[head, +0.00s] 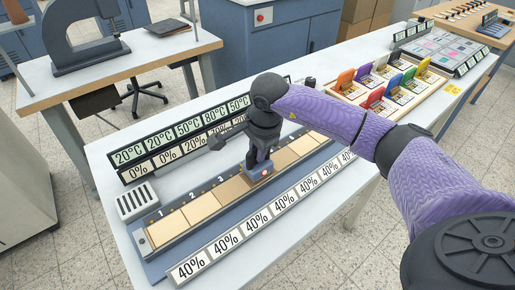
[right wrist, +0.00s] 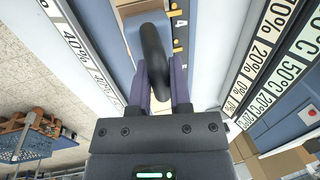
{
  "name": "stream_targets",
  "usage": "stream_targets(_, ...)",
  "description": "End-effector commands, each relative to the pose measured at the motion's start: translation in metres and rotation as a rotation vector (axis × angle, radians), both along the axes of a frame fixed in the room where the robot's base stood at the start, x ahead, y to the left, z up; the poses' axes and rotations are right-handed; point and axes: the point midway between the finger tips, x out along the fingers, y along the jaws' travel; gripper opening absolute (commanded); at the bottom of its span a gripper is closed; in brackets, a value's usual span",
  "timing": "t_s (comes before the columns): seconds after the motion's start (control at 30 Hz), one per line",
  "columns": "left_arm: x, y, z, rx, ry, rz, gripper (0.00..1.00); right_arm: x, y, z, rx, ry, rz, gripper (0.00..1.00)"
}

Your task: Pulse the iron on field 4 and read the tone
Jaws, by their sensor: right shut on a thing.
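My right gripper (head: 262,148) points down over the numbered strip and is shut on the iron. The iron (head: 261,171) has a small blue-grey body with a red-orange spot, and sits on or just above the strip right of field 3; whether it touches cannot be told. In the right wrist view the iron's dark handle (right wrist: 154,52) stands between my purple fingers. The strip (head: 198,208) has pale tan fields; numbers 1, 2 and 3 are readable. The iron and my gripper hide the number of the field there. My left gripper is in neither view.
Temperature and percent cards (head: 182,138) stand behind the strip; a row of 40% cards (head: 257,220) runs in front. A white slotted box (head: 137,202) is at the left end. A wooden tray (head: 389,88) with coloured pieces lies at the back right.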

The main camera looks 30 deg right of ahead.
Motion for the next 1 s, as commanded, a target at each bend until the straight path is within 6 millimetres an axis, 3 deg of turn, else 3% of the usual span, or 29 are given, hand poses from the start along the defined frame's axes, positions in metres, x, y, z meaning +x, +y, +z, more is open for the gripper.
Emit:
stream_targets(0.47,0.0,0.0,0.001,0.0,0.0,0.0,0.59,-0.001,0.0,0.0,0.0,0.003,0.001,0.0)
stream_targets(0.87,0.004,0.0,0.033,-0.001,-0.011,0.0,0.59,0.0,0.0,0.044,-0.001,0.0,0.001,0.0)
stream_targets(1.0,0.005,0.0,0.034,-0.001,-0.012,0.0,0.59,0.0,0.0,0.046,0.0,0.001,0.0,0.0)
